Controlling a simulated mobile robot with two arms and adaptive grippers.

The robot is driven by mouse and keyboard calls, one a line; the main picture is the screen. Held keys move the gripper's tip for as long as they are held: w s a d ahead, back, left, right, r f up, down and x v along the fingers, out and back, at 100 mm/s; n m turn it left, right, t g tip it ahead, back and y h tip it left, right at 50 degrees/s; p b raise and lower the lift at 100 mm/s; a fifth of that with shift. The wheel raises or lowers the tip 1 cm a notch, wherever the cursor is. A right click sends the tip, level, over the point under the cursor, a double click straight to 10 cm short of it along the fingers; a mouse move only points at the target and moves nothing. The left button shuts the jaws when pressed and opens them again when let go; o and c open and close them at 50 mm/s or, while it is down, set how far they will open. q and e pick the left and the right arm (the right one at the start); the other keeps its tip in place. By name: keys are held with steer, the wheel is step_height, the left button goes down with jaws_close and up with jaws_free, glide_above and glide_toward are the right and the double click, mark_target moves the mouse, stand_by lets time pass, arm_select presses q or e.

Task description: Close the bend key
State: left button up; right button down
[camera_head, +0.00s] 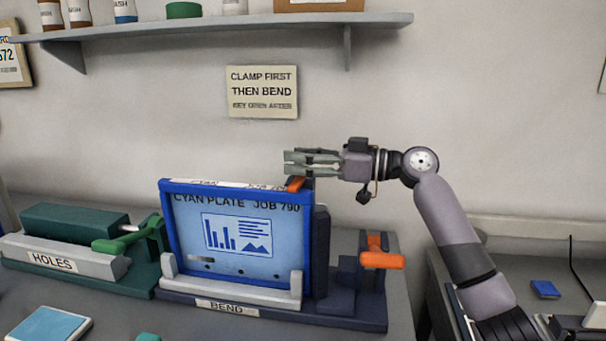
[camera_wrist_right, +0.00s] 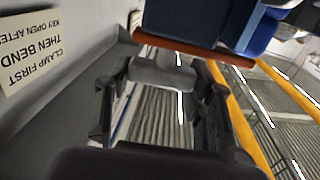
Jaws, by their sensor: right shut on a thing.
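The bend unit (camera_head: 345,312), labelled BEND, holds an upright blue-framed panel (camera_head: 236,225) with a cyan plate face. An orange bar (camera_head: 295,184), which looks like the bend key, shows at the panel's top right corner. My right gripper (camera_head: 290,162) is just above this corner, its fingers pointing left. In the right wrist view, an orange strip (camera_wrist_right: 195,47) lies under a dark blue part, right by the fingertips (camera_wrist_right: 162,73). My left gripper is out of view.
A separate orange handle (camera_head: 383,260) sticks out at the bend unit's right. The green and grey holes unit (camera_head: 65,262) stands to the left. A shelf (camera_head: 215,27) with jars is above. A wall sign (camera_head: 262,92) hangs behind. A blue pad (camera_head: 48,325) lies front left.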

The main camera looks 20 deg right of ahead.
steer(key=shift+n+g+y+b, duration=0.3)
steer(key=shift+n+g+y, duration=0.1)
steer(key=shift+n+g, duration=0.15)
steer(key=shift+g, duration=0.35)
steer(key=c, duration=0.7)
jaws_free()
steer(key=v, duration=1.2)
steer(key=shift+f, duration=0.1)
